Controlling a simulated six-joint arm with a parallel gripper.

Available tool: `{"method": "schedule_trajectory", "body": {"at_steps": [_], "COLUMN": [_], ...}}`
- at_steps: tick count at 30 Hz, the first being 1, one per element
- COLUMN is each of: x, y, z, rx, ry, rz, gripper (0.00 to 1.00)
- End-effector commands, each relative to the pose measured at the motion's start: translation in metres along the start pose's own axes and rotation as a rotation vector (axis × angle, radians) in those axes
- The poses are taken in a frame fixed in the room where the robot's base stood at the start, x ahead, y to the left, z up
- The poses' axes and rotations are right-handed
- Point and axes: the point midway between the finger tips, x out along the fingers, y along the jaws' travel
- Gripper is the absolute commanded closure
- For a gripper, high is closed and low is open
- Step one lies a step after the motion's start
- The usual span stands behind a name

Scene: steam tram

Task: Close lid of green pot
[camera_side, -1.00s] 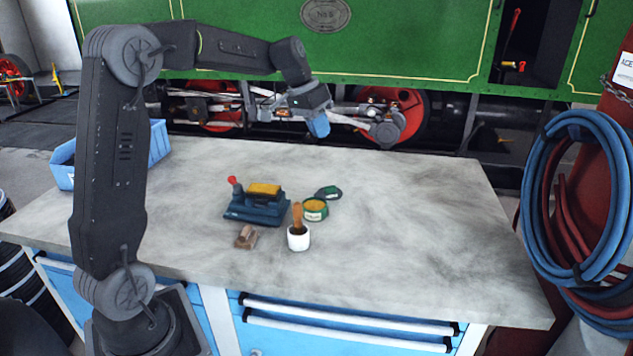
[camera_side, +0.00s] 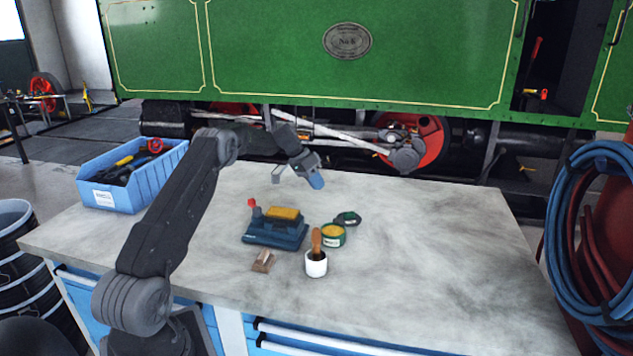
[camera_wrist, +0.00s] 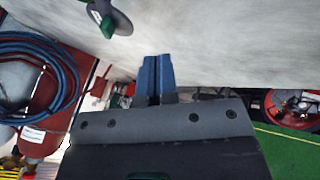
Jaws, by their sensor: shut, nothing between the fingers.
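The green pot (camera_side: 333,236) stands open on the workbench, with yellowish contents showing. Its dark green lid (camera_side: 347,218) lies off the pot, just behind it and to the right; I cannot tell whether they touch. My gripper (camera_side: 317,181) is shut and empty, with blue fingers, above the bench behind and left of the lid in the side view. The wrist view shows the shut fingers (camera_wrist: 158,78) and a dark green round thing (camera_wrist: 114,18) at the top edge, perhaps the lid; it is partly cut off.
A white cup with a wooden-handled brush (camera_side: 316,263) stands in front of the pot. A blue block-like tool with a red knob (camera_side: 275,235) and a small brown block (camera_side: 263,261) lie to the left. A blue bin (camera_side: 130,180) holds tools. The bench's right side is clear.

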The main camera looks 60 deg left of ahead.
Motion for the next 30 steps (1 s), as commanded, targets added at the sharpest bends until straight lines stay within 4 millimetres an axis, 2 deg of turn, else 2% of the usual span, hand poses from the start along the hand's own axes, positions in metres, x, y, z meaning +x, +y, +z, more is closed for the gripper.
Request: {"method": "schedule_trajectory", "body": {"at_steps": [1, 9, 12, 18, 30], "x": [0.013, 0.068, 0.072, 0.084, 0.087], "y": [0.001, 0.001, 0.015, 0.029, 0.032], "z": [0.0, 0.001, 0.001, 0.003, 0.003], "rx": [0.0, 0.001, 0.003, 0.001, 0.001], "ry": [-0.003, -0.003, -0.001, 0.0, 0.0], "rz": [0.004, 0.002, 0.002, 0.0, -0.001], "gripper": [1.0, 1.0, 1.0, 1.0, 1.0]}}
